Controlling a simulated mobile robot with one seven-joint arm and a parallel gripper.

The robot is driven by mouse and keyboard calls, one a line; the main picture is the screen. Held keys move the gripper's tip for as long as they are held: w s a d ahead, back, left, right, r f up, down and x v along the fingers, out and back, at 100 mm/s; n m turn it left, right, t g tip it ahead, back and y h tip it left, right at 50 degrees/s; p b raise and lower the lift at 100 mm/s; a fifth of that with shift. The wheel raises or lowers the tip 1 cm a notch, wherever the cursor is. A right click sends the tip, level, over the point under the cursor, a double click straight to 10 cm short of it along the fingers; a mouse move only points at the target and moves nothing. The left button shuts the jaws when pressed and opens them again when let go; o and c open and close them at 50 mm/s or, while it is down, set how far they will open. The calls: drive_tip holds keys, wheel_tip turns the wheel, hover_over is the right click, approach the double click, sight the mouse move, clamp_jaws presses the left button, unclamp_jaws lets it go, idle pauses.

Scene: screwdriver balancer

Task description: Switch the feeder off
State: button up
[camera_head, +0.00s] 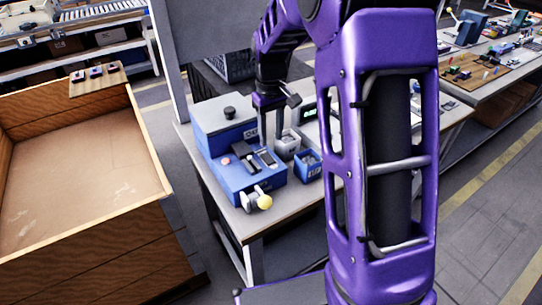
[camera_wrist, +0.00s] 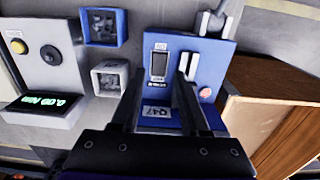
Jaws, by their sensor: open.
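The feeder (camera_head: 236,185) is a blue box on the workbench; its top also shows in the wrist view (camera_wrist: 212,60). On it are a dark rectangular switch-like part (camera_wrist: 158,65) in a pale frame, a black and light rail (camera_wrist: 188,68) and a round pink button (camera_wrist: 207,95). A lever with a yellow ball (camera_head: 264,202) sticks out at its front in the head view. My gripper (camera_head: 271,128) points down above the feeder's back part, fingers apart and empty. In the wrist view my gripper (camera_wrist: 160,85) partly hides the feeder. I cannot tell the switch's position.
A grey and a blue small bin (camera_head: 307,166) stand beside the feeder. A device with a green display (camera_wrist: 45,101) is close by. A large wooden crate (camera_head: 75,190) stands left of the bench. My purple arm hides the bench's right part in the head view.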

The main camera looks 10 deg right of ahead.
sight(271, 161)
wheel_tip(271, 161, down, 8)
drive_tip(key=shift+r+b, duration=0.25)
drive_tip(key=shift+b, duration=0.1)
drive_tip(key=shift+r, duration=0.1)
clamp_jaws()
